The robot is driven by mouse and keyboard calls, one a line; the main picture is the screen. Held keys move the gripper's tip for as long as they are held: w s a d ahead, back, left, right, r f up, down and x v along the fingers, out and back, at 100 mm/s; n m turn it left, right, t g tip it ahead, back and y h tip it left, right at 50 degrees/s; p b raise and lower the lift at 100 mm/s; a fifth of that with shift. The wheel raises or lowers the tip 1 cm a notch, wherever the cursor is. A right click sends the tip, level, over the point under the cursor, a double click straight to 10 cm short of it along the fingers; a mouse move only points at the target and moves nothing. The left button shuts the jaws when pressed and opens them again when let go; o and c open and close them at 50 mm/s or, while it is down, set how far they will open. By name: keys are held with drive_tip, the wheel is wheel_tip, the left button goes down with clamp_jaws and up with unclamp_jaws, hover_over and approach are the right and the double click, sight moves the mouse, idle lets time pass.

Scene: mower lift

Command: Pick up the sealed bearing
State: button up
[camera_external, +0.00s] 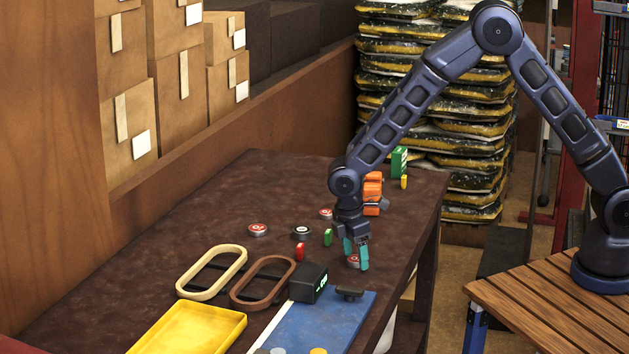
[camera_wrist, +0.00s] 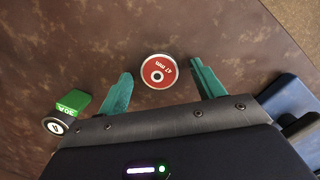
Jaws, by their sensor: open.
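In the outside view this red-faced disc (camera_external: 353,260) is partly hidden by the fingers. My gripper (camera_external: 357,262) points down over it with its teal fingers open. In the wrist view the disc sits between the fingertips of my gripper (camera_wrist: 162,68), with a gap on each side. Two similar red-faced discs (camera_external: 258,230) (camera_external: 326,213) and a dark-rimmed disc with a pale face (camera_external: 300,232) lie farther off.
A green block marked "30A" (camera_wrist: 74,103) and a dark round part (camera_wrist: 60,126) lie left of the fingers. Orange parts (camera_external: 372,192) stand behind.

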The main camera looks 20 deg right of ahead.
drive_tip(key=shift+f, duration=0.1)
drive_tip(key=shift+c, duration=0.5)
drive_tip(key=c, duration=1)
